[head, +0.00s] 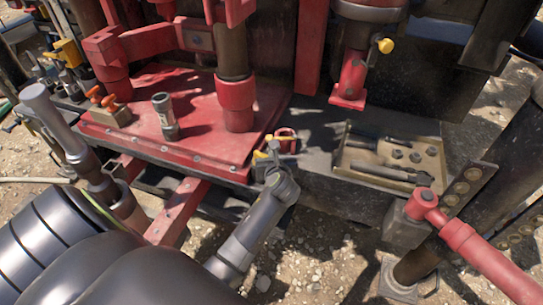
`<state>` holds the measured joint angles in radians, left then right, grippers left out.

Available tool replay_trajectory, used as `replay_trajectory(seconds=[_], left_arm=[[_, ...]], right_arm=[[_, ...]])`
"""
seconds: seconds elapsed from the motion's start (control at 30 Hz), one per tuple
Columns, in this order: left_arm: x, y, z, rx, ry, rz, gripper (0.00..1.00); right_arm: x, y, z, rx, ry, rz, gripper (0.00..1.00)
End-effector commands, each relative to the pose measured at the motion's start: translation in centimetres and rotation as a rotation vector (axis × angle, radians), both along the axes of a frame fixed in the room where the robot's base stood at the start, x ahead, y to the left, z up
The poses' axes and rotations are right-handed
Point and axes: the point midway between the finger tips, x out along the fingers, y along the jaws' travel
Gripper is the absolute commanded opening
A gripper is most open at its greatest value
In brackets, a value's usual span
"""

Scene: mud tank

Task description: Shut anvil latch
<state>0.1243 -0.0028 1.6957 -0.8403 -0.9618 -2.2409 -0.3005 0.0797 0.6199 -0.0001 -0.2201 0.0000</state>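A small red ringed piece (287,141) sits at the right front corner of the red deck plate (190,140). It may be the anvil latch, but I cannot tell for sure. A grey jointed link, which looks like my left arm, rises from the bottom and ends just in front of this piece. At its tip is what seems to be my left gripper (271,158), with small yellow parts close to the red piece. I cannot tell whether it touches the piece or whether its fingers are open. My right gripper is not in view.
A tan tray (345,158) with dark tools lies on the dark ledge to the right. A dark canister (166,115) and a block with orange knobs (108,110) stand on the red plate. Red posts rise behind. A red tube (470,245) crosses the lower right. Gravel lies below.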

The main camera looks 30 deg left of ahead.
Motion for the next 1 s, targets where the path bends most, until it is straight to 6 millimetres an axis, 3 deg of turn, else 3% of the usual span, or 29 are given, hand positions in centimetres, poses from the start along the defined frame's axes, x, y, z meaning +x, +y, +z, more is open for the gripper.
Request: replay_trajectory(seconds=[0.4,1.0], left_arm=[[4.4,3.6,-2.4,-0.001,-0.001,0.0,0.0],[5.1,4.3,-2.8,-0.001,-0.001,0.001,0.0]], right_arm=[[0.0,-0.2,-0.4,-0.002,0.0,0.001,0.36],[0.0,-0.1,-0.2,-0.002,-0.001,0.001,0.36]])
